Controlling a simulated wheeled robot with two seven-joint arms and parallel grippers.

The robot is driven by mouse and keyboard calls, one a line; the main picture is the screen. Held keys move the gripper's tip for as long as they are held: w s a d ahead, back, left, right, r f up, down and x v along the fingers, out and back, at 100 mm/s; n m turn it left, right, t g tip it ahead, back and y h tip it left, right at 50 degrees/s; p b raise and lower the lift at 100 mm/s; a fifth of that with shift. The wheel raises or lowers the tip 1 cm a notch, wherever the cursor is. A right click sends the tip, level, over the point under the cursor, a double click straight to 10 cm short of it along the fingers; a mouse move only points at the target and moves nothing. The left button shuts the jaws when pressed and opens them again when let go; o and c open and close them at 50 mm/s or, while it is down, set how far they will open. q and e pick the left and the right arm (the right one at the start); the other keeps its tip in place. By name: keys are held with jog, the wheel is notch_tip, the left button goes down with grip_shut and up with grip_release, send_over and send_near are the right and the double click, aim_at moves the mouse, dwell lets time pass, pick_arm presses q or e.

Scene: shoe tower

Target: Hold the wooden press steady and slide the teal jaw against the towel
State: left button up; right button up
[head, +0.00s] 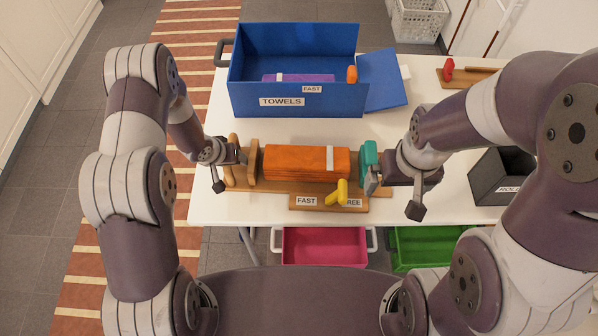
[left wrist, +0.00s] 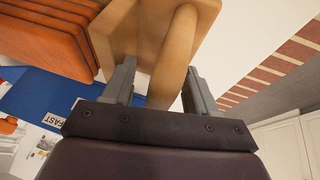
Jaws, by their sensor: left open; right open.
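The wooden press (head: 275,187) lies on the white table, with a wooden end block and upright handle (head: 231,160) at its left. A folded orange towel (head: 290,162) with a pale band lies on it. The teal jaw (head: 369,155) stands at the towel's right end; I cannot tell if they touch. My left gripper (head: 238,154) is at the left end. In the left wrist view, its open fingers (left wrist: 160,88) stand either side of the wooden handle (left wrist: 175,60). My right gripper (head: 373,179) is open at the teal jaw, its fingertips partly hidden; contact is unclear.
A yellow lever (head: 341,192) sits at the press's front between FAST and partly covered FREE labels. A blue TOWELS box (head: 250,98) stands behind. A dark grey bin (head: 497,180) is at right. Pink (head: 322,246) and green (head: 425,250) bins sit below the table edge.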

pick_arm(q)
grip_shut()
jog(key=shift+w+r, duration=0.15)
jog(key=shift+s+f, duration=0.2)
jog(key=shift+s+f, duration=0.2)
dwell(0.3)
